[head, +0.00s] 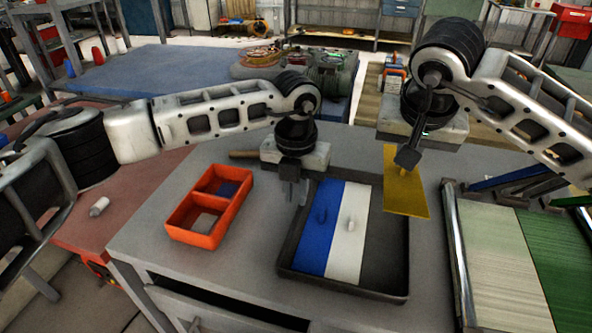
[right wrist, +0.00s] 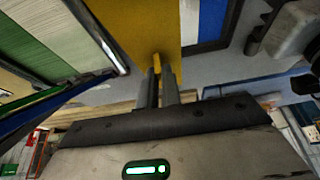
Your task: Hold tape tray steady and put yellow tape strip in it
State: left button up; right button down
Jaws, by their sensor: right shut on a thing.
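The dark tape tray (head: 390,262) lies on the grey table. A blue strip (head: 324,225) and a white strip (head: 349,235) lie side by side in it; its right part is bare. My right gripper (head: 405,166) is shut on the yellow tape strip (head: 406,196), which hangs just beyond the tray's right back corner. In the right wrist view the fingers (right wrist: 160,75) pinch a raised tab on the yellow strip (right wrist: 135,25). My left gripper (head: 293,192) points down at the tray's left back side; its finger gap and any contact with the rim are unclear.
An orange two-part box (head: 210,215) with small pieces inside stands left of the tray. A framed panel of pale and green sheets (head: 510,255) lies to the right. The grey table (head: 225,275) is clear between box and tray.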

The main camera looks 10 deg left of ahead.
aim_at(296, 213)
pick_arm(q)
jog(key=shift+f, duration=2.8)
grip_shut()
pick_arm(e)
jog(key=f+t, duration=0.1)
jog(key=f, duration=0.2)
jog(key=f+t, duration=0.1)
jog(key=f, duration=0.3)
jog(key=s+f, duration=0.1)
jog(key=f, duration=0.2)
jog(key=shift+f+t, duration=0.25)
jog(key=shift+t, duration=0.15)
jog(key=shift+f, duration=2.4)
jog(key=shift+f, duration=0.2)
